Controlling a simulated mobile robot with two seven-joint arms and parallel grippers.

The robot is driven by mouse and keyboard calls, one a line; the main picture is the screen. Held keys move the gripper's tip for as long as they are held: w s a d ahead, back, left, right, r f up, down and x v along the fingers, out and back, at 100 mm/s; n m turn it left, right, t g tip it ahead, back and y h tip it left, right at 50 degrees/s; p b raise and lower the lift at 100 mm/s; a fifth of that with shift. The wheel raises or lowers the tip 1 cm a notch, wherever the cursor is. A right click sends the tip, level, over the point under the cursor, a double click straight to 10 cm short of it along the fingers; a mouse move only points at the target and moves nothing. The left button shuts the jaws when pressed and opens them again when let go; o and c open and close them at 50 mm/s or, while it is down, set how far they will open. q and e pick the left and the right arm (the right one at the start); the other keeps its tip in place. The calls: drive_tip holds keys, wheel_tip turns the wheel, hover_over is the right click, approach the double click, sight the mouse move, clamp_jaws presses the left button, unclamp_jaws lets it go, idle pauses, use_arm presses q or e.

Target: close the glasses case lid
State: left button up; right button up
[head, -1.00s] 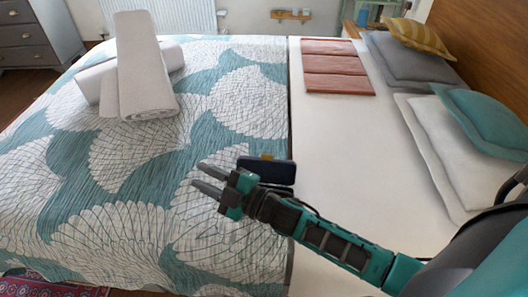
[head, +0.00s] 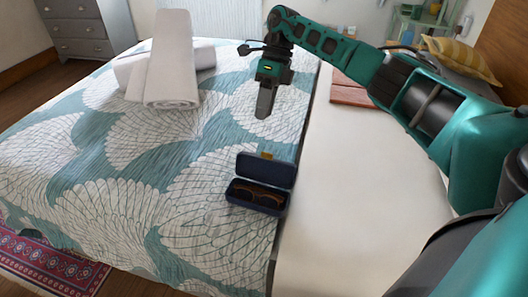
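The dark blue glasses case (head: 245,204) lies on the patterned bedspread near the white sheet. Its lid (head: 265,170) stands up, tilted back on the far side, with a small yellowish tab at its top edge. Brown glasses (head: 258,196) lie inside the case. My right gripper (head: 263,113) hangs above the bed beyond the case, fingers pointing down, apart from the lid. Its fingers overlap from this angle, so I cannot tell whether they are open. My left gripper is out of view.
White rolled towels (head: 172,70) sit on the bed at the upper left. A folded reddish cloth (head: 348,92) lies behind my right arm, with a yellow striped cushion (head: 460,62) at the upper right. The bedspread left of the case is clear.

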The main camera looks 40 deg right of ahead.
drive_tip(key=d+r+h, duration=0.1)
drive_tip(key=d+r, duration=0.1)
drive_tip(key=d, duration=0.1)
hover_over(266, 167)
drive_tip(key=d, duration=0.1)
drive_tip(key=shift+g, duration=0.3)
wheel_tip(266, 167, down, 12)
drive_tip(key=shift+w+d+b, duration=0.1)
drive_tip(key=shift+d+b, duration=0.05)
drive_tip(key=shift+b, duration=0.3)
clamp_jaws()
idle(0.6)
